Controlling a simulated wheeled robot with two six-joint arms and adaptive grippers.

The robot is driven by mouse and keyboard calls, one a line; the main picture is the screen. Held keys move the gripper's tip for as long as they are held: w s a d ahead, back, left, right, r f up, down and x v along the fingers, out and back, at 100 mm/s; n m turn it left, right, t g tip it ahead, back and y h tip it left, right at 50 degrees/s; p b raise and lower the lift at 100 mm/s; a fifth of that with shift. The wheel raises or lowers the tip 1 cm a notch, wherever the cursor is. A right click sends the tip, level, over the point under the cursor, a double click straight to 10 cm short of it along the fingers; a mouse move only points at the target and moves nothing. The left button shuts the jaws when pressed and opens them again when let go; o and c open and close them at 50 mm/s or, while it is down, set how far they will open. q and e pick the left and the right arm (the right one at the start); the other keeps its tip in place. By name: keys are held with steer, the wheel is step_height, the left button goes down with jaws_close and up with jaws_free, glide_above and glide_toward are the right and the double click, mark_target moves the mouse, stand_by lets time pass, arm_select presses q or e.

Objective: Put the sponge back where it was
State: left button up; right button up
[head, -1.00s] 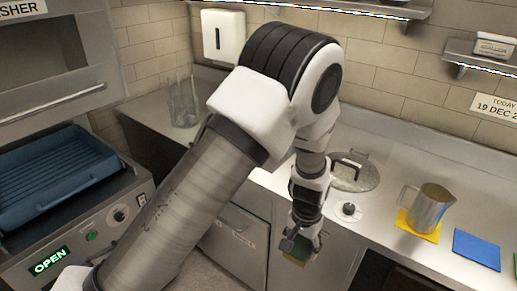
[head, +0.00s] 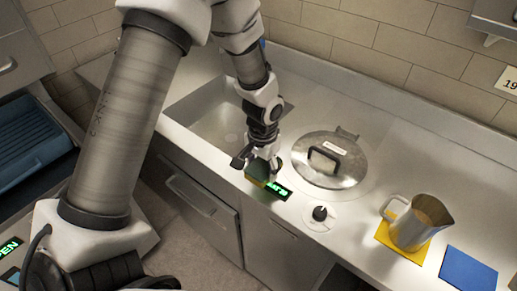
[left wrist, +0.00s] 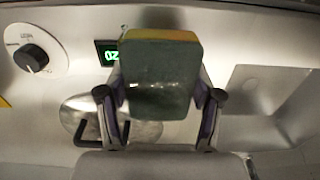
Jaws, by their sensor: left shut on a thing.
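My left gripper (head: 256,160) is shut on the sponge (head: 257,171), a small block with a dark green face and a yellow layer. In the head view it is over the counter's front strip, between the sink (head: 207,118) and the round lid (head: 325,165), beside the lit green display (head: 279,190). In the left wrist view the sponge (left wrist: 160,75) sits between the two fingers of the gripper (left wrist: 160,105), its dark face towards the camera and a yellow edge at the top. Whether the sponge touches the counter I cannot tell. My right gripper is not in view.
A black dial (head: 320,213) is right of the display. A metal jug (head: 421,222) stands on a yellow cloth (head: 386,235), with a blue cloth (head: 468,270) further right. The counter behind the jug is clear.

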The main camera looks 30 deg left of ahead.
arm_select(q)
steer(key=w+a, duration=0.2)
steer(key=w+a+p, duration=0.1)
steer(key=w+a, duration=0.1)
steer(key=w+a+f+p, duration=0.1)
steer(key=w+a, duration=0.1)
steer(key=w, duration=0.1)
steer(key=shift+a, duration=0.1)
steer(key=shift+s+f+p, duration=0.1)
steer(key=shift+f+p, duration=0.3)
steer(key=shift+p, duration=0.1)
step_height(320, 180, down, 2)
steer(key=shift+f+p, duration=0.2)
steer(key=shift+p, duration=0.3)
steer(key=shift+f, duration=0.3)
steer(key=shift+f, duration=0.1)
steer(key=o, duration=1.5)
steer(key=shift+o, duration=0.2)
